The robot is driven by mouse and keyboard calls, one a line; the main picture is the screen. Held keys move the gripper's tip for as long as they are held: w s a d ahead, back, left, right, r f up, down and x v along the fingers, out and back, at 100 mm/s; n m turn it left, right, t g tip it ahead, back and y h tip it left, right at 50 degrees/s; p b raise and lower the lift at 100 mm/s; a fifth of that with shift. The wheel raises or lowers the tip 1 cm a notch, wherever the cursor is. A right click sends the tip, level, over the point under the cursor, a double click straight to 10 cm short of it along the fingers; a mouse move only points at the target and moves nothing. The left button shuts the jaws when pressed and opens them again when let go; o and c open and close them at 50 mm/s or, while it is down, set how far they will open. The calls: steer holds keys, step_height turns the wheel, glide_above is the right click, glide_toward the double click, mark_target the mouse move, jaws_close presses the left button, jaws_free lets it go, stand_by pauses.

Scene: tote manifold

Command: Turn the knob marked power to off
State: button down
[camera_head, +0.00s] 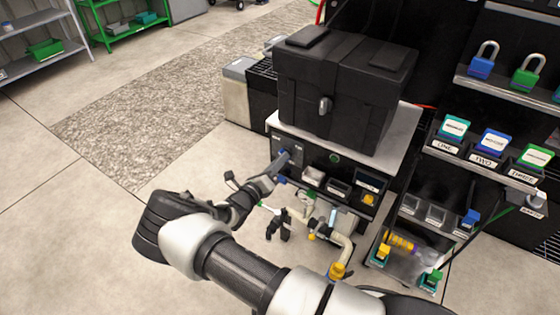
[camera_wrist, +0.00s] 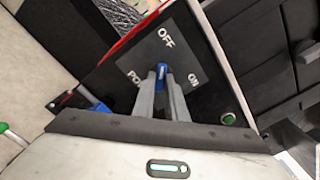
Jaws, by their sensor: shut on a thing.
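The power knob is blue and shows in the wrist view (camera_wrist: 161,69) on a dark plate (camera_wrist: 150,50). The plate carries the words OFF above the knob, ON to its right and a partly hidden word starting PO to its left. My gripper (camera_wrist: 163,82) is shut on the knob, one grey finger on each side of it. The knob's visible end faces up the picture, roughly toward OFF; its exact angle is hard to tell behind the fingers. In the head view my gripper (camera_head: 284,160) reaches the left part of the black front panel (camera_head: 313,157), covering most of the knob.
A green round button (camera_wrist: 229,118) sits right of the plate. A large black case (camera_head: 340,85) stands above the panel. Below are pipes and a yellow-based fitting (camera_head: 338,271). A rack with padlocks (camera_head: 484,62) and labelled blocks (camera_head: 490,144) stands right.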

steer(key=c, duration=1.8)
jaws_free()
steer(key=shift+s+a, duration=0.1)
steer(key=p+v, duration=0.2)
steer(key=v, duration=1.5)
steer(key=shift+s, duration=0.15)
